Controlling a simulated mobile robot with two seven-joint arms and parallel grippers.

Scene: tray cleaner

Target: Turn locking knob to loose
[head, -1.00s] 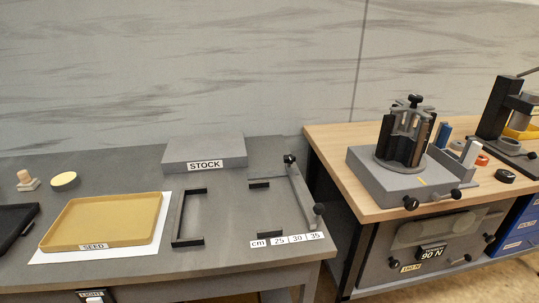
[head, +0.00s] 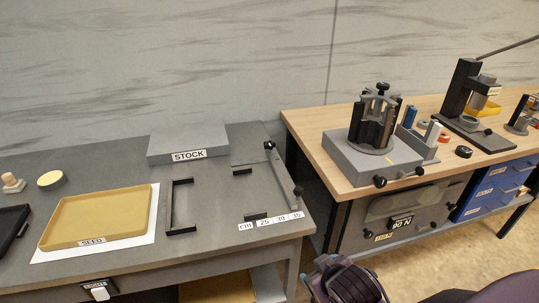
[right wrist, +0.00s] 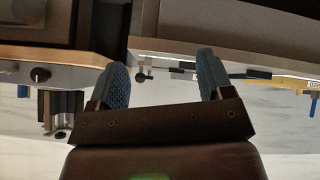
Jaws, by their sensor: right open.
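A sliding bar on the grey table carries two black knobs, one at its far end (head: 269,145) and one at its near end (head: 298,190). The frames do not show which knob is the locking knob or how it is set. The bar stands right of a black bracket (head: 170,208), behind the cm, 25, 30, 35 labels (head: 271,221). My right gripper (right wrist: 157,74) is open and empty in the right wrist view. A dark part of my right arm shows at the bottom of the head view, in front of the tables and apart from the bar. My left gripper is out of view.
A yellow SEED tray (head: 98,215) and a STOCK block (head: 188,143) are on the grey table. The wooden bench (head: 320,150) at right holds a grey-based device (head: 370,160) with black knobs and a press (head: 462,90). A gap separates the tables.

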